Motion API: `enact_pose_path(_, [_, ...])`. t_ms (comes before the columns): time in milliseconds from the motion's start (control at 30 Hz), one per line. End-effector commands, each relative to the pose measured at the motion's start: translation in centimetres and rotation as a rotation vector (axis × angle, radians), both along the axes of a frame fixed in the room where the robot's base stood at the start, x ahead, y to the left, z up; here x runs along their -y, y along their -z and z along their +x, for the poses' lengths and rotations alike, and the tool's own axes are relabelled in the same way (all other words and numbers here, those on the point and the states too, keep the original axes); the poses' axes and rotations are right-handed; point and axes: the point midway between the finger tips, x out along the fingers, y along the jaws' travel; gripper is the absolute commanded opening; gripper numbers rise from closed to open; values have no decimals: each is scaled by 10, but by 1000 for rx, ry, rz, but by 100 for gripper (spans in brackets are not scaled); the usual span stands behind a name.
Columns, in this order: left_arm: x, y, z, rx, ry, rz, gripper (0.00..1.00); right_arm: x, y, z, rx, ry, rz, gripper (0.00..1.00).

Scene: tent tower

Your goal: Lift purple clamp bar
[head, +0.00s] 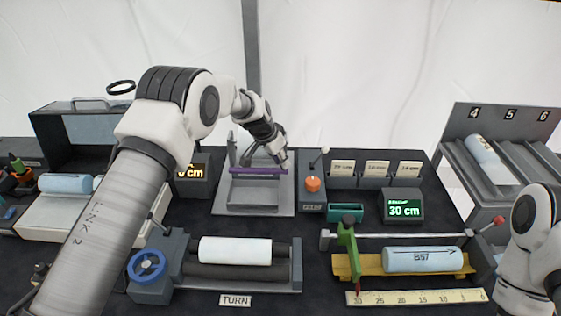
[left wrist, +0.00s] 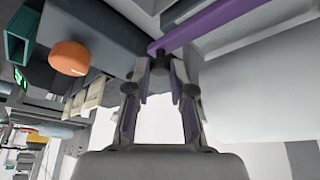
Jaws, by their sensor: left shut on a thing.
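The purple clamp bar (head: 250,170) lies across the grey clamp frame (head: 228,200) at the back middle of the table. It looks level, and I cannot tell whether it touches the frame. My left gripper (head: 279,160) reaches down to its right part and is shut on it. In the left wrist view, the bar (left wrist: 222,20) runs from the fingertips to the upper right. The left gripper (left wrist: 172,65) has its fingertips close together at a small dark knob by the bar's end. The fingers hide part of the grip. My right gripper is not visible.
An orange knob (head: 313,184) on a grey box stands just right of the frame. A "30 cm" display (head: 403,208) stands further right. A roller holder with a white roll (head: 235,250) is in front. A sloped, numbered rack (head: 455,165) stands at the right.

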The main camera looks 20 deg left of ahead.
Motion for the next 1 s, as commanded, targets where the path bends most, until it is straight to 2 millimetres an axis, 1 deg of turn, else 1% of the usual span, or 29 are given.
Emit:
enact_pose_path(233, [-2, -6, 1, 16, -1, -33, 0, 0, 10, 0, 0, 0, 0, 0])
enact_pose_path(367, [-6, -12, 1, 31, -3, -76, 0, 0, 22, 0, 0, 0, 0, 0])
enact_pose_path(467, [-10, -18, 0, 46, -4, -126, 0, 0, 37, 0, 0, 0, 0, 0])
enact_pose_path(567, [-15, -26, -1, 69, -6, -195, 0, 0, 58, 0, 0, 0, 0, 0])
enact_pose_path(700, [-25, -41, -4, 99, -4, -298, 0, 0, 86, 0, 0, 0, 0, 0])
enact_pose_path(800, [-32, -52, -6, 119, -3, -369, 0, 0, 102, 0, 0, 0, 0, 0])
enact_pose_path(1000, [-45, -70, -10, 151, -4, -482, 0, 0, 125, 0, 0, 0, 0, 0])
